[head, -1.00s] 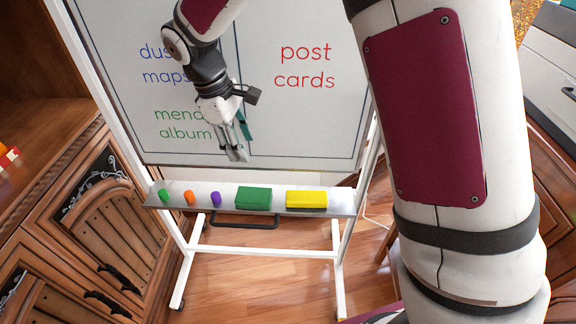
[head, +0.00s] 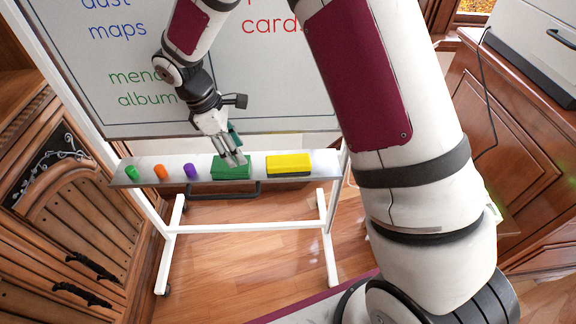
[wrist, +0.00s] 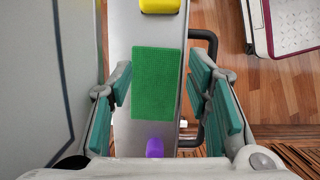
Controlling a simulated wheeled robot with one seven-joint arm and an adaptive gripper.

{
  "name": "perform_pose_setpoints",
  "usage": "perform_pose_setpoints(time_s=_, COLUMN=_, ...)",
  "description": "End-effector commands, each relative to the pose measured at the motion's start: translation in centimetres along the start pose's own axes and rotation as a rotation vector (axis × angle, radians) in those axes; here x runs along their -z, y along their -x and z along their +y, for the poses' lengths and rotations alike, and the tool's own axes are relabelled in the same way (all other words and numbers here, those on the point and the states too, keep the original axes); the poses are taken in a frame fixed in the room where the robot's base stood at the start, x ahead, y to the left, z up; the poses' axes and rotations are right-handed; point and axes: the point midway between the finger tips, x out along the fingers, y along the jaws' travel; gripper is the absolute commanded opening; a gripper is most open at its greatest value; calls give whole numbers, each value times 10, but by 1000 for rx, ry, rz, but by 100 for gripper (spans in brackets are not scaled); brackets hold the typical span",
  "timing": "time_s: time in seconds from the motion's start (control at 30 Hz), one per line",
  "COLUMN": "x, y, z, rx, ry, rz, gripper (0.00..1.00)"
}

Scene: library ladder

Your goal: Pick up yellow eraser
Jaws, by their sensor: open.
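The yellow eraser (head: 289,164) lies on the whiteboard's tray (head: 210,177), right of the green eraser (head: 231,172) with a gap between them. In the wrist view the yellow eraser (wrist: 160,5) shows only partly, at the top edge. My gripper (head: 236,160) is at the green eraser, left of the yellow one, and hides part of the green one. In the wrist view my open gripper (wrist: 163,88) has one teal-padded finger on each side of the green eraser (wrist: 153,82). Nothing is held. Whether the fingers touch the green eraser I cannot tell.
Green (head: 132,173), orange (head: 160,171) and purple (head: 190,170) marker caps stand left on the tray. The whiteboard (head: 270,100) rises close behind. A dark handle bar (head: 225,195) runs below the tray's front. A wooden cabinet (head: 70,220) stands left.

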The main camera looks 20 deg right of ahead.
Motion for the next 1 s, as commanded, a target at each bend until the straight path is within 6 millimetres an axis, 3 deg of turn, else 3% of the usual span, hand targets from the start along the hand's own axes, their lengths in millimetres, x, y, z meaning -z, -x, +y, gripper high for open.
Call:
perform_pose_setpoints(time_s=0.5, x=-93, y=-30, z=1, rx=-1, ry=-3, rz=1, gripper=45)
perform_pose_setpoints(time_s=0.77, x=-105, y=-35, z=0, rx=0, ry=0, rz=0, gripper=45)
perform_pose_setpoints(time_s=1.0, x=-105, y=-65, z=-1, rx=2, ry=1, rz=-1, gripper=45)
